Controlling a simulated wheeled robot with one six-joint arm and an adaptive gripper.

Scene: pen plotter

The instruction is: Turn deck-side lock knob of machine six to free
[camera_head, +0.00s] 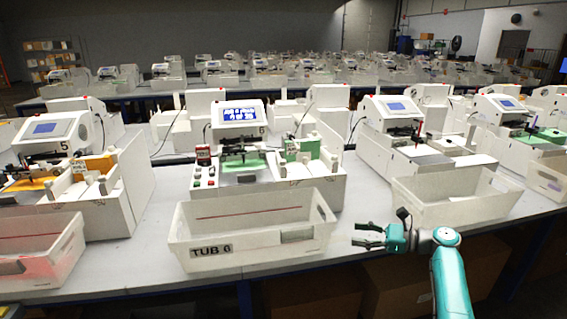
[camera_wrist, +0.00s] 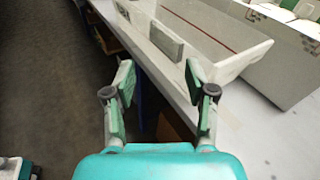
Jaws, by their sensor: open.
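Machine six (camera_head: 262,160) stands on the table in the middle of the head view, white, with a lit blue screen (camera_head: 238,113) and the number 6 beside it. Its green deck (camera_head: 243,161) and a green part on the right (camera_head: 302,148) show. Small knobs or buttons (camera_head: 197,178) sit on its left front; I cannot tell which is the deck-side lock knob. My gripper (camera_head: 366,236) is open and empty, to the right of tub 6 and apart from the machine. In the wrist view, its two fingers (camera_wrist: 160,84) are spread near the table edge.
A white bin marked TUB 6 (camera_head: 250,232) stands in front of machine six; its end also shows in the wrist view (camera_wrist: 215,69). Another bin (camera_head: 455,197) stands to the right, and machine 5 (camera_head: 50,127) to the left. Bare table lies between the bins.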

